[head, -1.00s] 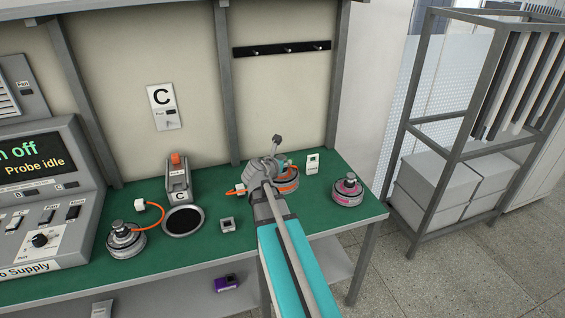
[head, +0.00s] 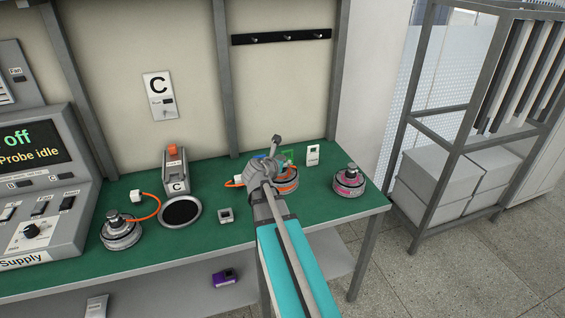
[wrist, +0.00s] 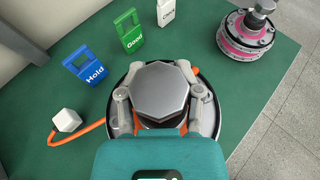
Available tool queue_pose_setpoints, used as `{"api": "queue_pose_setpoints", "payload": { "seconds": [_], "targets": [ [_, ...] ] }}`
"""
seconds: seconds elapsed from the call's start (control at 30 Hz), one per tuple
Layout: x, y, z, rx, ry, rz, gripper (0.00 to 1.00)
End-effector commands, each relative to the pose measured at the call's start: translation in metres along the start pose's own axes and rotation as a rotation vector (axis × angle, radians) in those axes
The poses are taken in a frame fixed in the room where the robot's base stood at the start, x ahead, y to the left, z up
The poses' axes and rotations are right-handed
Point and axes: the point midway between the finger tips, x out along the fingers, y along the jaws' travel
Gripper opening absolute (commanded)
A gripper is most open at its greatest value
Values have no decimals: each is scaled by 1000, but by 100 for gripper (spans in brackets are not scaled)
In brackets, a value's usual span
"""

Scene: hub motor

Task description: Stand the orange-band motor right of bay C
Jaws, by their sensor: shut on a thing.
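The orange-band motor (head: 288,186) is near the back of the green bench, right of bay C (head: 181,212). My gripper (head: 268,172) is over it, and its fingers (wrist: 166,100) are shut around the hexagonal metal top (wrist: 167,90) of the motor in the wrist view. The motor looks upright. My gripper hides much of its body, and I cannot tell whether its base touches the bench. Its orange lead runs left to a white plug (wrist: 67,120) on the bench. Bay C is a dark round seat with a ring, in front of a lettered stand.
A pink-band motor (head: 349,182) stands to the right. Another motor (head: 121,232) with an orange lead stands left of bay C. Blue Hold (wrist: 90,68), green Good (wrist: 130,32) and white (wrist: 166,12) tags stand behind the gripper. A small grey block (head: 225,215) sits in front.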

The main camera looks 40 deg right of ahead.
Motion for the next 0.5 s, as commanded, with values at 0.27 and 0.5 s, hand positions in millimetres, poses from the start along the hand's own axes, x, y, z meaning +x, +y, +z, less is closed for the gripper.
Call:
{"api": "queue_pose_setpoints", "payload": {
  "seconds": [0.27,0.5],
  "targets": [
    [10,0,-24,-2,-3,1,0],
    [16,0,-40,-2,-4,1,0]
  ]
}}
